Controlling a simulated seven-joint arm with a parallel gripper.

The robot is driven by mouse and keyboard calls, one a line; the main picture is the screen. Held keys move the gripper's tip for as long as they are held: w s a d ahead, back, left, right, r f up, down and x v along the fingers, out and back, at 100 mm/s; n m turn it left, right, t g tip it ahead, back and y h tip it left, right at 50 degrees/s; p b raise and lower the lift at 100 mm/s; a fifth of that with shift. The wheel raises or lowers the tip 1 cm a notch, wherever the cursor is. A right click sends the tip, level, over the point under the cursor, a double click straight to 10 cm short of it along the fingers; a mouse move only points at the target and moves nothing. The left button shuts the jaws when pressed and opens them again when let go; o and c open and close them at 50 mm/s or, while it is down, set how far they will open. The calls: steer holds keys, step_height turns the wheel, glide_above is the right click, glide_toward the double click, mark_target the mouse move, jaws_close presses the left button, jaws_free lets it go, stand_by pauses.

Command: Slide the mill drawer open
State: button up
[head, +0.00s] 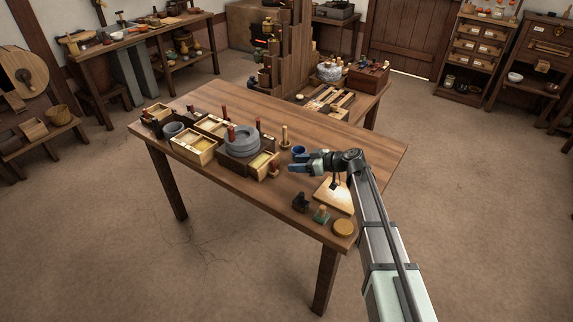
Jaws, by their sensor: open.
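The mill is a round grey quern stone (243,142) with a dark red upright handle, standing on the wooden table. A small wooden box or drawer with yellow contents (262,163) sits against the mill's front right; whether it is the mill drawer, and how far out it is, I cannot tell. My gripper (301,163) is right of this box, low over the table, pointing left. Its jaws are open and nothing shows between them. A gap appears to separate the fingertips from the box.
A wooden peg (284,137) is right of the mill. Wooden trays (193,150) crowd its left.

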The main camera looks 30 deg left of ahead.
mark_target(268, 162)
steer(key=shift+v, duration=2.75)
steer(key=shift+a, duration=0.3)
steer(key=shift+c, duration=1.3)
steer(key=a+h, duration=0.1)
steer(key=a, duration=0.1)
steer(key=a+f+n+g+h, duration=0.1)
steer(key=s+a+h, duration=0.1)
steer(key=a+h, duration=0.1)
steer(key=shift+a+f+n, duration=0.25)
steer(key=shift+a+n, duration=0.05)
steer(key=c, duration=0.5)
steer(key=a+h, duration=0.5)
steer(key=shift+s+a+n, duration=0.2)
steer(key=shift+s+n, duration=0.1)
steer(key=shift+s, duration=0.05)
jaws_close()
steer(key=s+a+r+m+t+h, duration=0.2)
steer(key=a+r+t+h, duration=0.2)
steer(key=a+r+h, duration=0.5)
steer(key=shift+y, duration=0.3)
steer(key=x, duration=0.6)
steer(key=a+x, duration=0.1)
steer(key=x, duration=0.3)
steer(key=shift+f, duration=0.15)
